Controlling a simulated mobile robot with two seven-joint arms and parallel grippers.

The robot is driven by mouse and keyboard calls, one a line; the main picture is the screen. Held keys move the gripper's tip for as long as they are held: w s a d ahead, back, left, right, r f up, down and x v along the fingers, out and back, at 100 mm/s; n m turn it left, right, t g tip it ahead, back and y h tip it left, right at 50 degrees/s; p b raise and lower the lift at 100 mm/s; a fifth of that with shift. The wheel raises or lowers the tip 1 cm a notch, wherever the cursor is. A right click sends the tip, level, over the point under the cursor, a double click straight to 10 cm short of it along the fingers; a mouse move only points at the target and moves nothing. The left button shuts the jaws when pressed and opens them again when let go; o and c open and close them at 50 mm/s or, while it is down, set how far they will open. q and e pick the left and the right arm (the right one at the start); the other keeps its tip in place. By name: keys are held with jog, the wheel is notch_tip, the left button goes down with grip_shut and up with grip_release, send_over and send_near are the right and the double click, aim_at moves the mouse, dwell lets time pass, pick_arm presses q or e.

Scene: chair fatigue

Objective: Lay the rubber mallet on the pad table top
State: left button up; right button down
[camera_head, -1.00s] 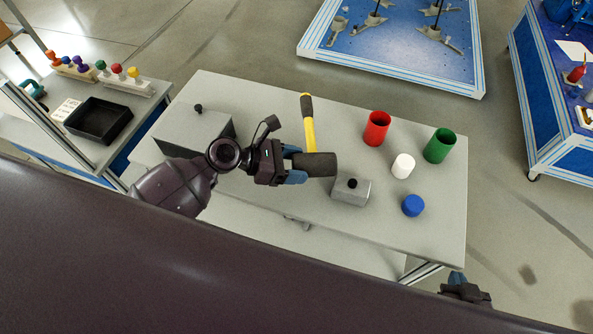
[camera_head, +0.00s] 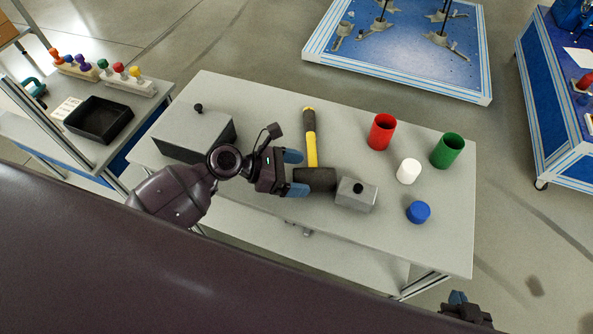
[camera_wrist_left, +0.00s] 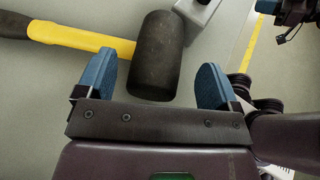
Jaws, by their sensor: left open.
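The rubber mallet, with a black head (camera_head: 316,180) and a yellow and black handle (camera_head: 310,140), lies on the grey table top (camera_head: 260,100). Its handle points to the table's far side. My left gripper (camera_head: 296,173) is open just left of the mallet head. In the left wrist view, the mallet head (camera_wrist_left: 157,55) lies ahead between the spread blue fingertips (camera_wrist_left: 155,80), with a gap on the right side. My right gripper (camera_head: 462,302) is at the bottom right, off the table; whether it is open is unclear.
A small grey block with a black knob (camera_head: 357,194) stands close to the right of the mallet head. A larger grey box (camera_head: 192,135) is at left. Red (camera_head: 381,132) and green cups (camera_head: 447,150), a white cylinder (camera_head: 408,171) and a blue cap (camera_head: 418,212) stand at right.

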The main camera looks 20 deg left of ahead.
pick_arm(q)
jog(key=v, duration=1.2)
dwell(0.4)
